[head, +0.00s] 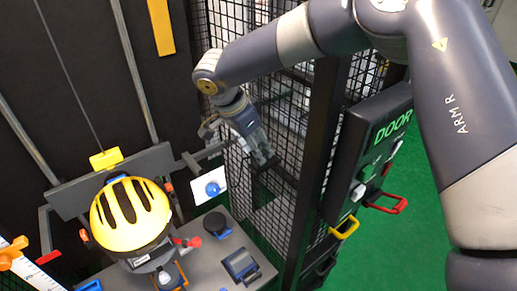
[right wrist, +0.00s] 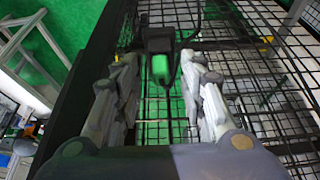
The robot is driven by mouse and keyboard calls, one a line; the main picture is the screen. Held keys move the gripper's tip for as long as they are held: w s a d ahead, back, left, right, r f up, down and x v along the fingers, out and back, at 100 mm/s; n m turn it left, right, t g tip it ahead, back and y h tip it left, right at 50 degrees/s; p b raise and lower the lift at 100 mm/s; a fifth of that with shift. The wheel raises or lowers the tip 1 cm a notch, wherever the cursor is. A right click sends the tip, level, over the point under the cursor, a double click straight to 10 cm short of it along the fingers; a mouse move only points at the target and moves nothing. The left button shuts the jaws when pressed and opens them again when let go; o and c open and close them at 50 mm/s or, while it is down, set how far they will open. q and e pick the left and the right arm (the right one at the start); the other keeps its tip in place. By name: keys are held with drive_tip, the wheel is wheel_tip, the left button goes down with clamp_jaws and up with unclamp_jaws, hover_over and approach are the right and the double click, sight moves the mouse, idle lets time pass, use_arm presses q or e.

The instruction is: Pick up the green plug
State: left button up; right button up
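In the head view my right gripper (head: 264,158) points down beside the mesh, and I cannot make out the plug there. My left gripper is not in view.
The black mesh fence (head: 285,110) stands close to my right gripper. A black DOOR panel (head: 375,135) with red and yellow handles is to its right. A grey table (head: 225,255) carries a yellow dome (head: 130,215). A white plate with a blue knob (head: 209,187) is left of the gripper.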

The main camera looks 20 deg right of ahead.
drive_tip(key=shift+w+d+f, duration=0.1)
drive_tip(key=shift+f, duration=0.15)
drive_tip(key=c, duration=0.9)
drive_tip(key=shift+r, duration=0.15)
